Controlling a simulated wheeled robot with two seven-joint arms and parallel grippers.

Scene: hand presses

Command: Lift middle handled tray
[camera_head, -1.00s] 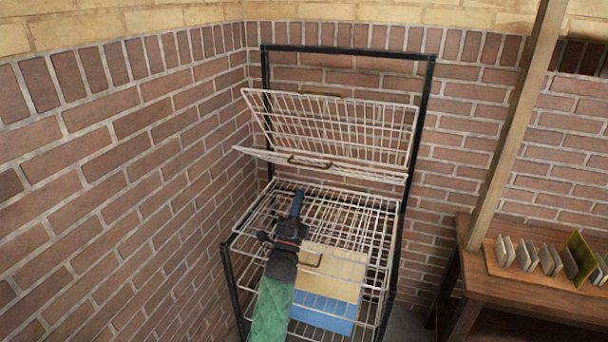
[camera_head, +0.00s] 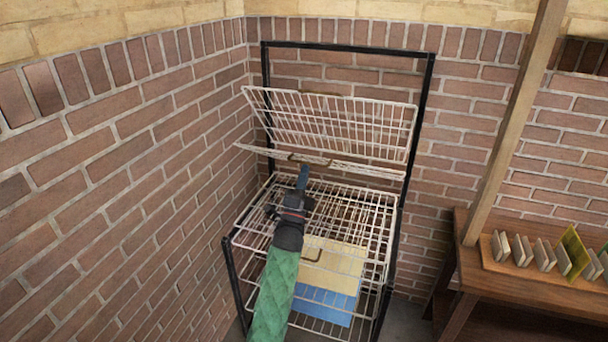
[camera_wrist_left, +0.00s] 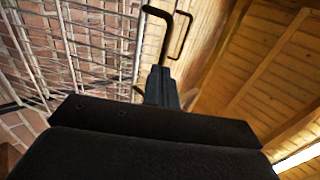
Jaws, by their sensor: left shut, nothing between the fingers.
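The middle wire tray (camera_head: 370,173) is tilted up in the black-framed rack and seen nearly edge-on, with a small brown handle (camera_head: 309,160) at its front edge. My left gripper (camera_head: 303,172) is shut and empty, its blue-black fingertips just below that handle. In the left wrist view, the closed fingertips (camera_wrist_left: 162,72) point up at a dark bent handle (camera_wrist_left: 166,30); a second, thinner handle (camera_wrist_left: 183,38) shows beyond. I cannot tell whether the fingers touch the handle. My right gripper is not in view.
The top wire tray (camera_head: 345,115) is tilted up above. A flat lower wire tray (camera_head: 365,198) has a handle (camera_head: 312,258) in front. A tan and blue sheet (camera_head: 330,285) lies below. Brick walls close the left and back; a wooden table (camera_head: 510,285) stands right.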

